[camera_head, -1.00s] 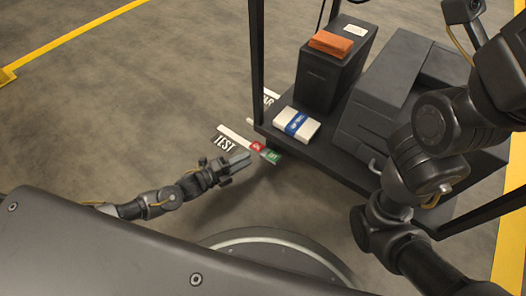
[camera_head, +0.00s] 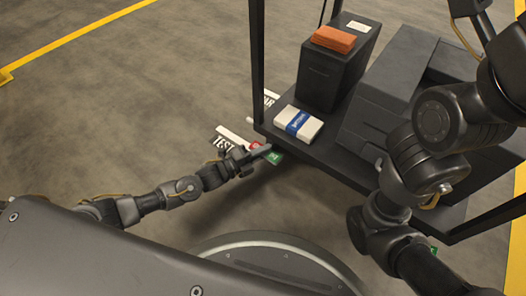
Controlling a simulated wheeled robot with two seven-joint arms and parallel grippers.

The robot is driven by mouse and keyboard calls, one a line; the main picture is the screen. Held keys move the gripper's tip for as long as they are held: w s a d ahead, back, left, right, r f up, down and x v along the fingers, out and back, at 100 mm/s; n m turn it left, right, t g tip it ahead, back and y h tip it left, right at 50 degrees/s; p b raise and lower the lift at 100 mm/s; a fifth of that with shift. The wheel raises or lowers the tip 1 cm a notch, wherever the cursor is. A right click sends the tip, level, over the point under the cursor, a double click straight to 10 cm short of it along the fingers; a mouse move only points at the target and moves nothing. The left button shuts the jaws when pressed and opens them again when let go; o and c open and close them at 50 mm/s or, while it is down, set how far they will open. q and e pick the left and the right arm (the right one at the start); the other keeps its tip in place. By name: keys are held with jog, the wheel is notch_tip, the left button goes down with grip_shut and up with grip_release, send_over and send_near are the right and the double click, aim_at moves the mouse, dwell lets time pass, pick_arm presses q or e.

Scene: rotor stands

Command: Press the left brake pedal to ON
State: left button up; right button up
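The left brake pedal shows as a small red part (camera_head: 255,146) and a green part (camera_head: 275,157) low at the near left corner of the cart (camera_head: 345,157). A white strip and a black TEST label (camera_head: 222,145) lie beside it. My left gripper (camera_head: 262,151) reaches in from the left, with its fingertips over the pedal and hiding part of it. I cannot tell whether it touches the pedal. Its fingers look closed together with nothing between them. My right arm fills the right side, and its gripper is not clearly visible.
On the cart stand a black bin (camera_head: 332,72) with an orange cloth (camera_head: 334,39) on top, a white pack with a blue band (camera_head: 298,123) and a large dark case (camera_head: 385,110). A dark post (camera_head: 257,60) rises at the cart's left corner. The floor at left is clear.

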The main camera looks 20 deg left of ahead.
pick_arm(q)
grip_shut()
jog(key=shift+f+n+t, duration=0.1)
jog(key=shift+n+t, duration=0.2)
jog(key=shift+n, duration=0.6)
jog(key=shift+a+n, duration=0.15)
jog(key=shift+n, duration=0.25)
jog(key=shift+o, duration=2.3)
grip_release()
jog(key=shift+p, duration=0.3)
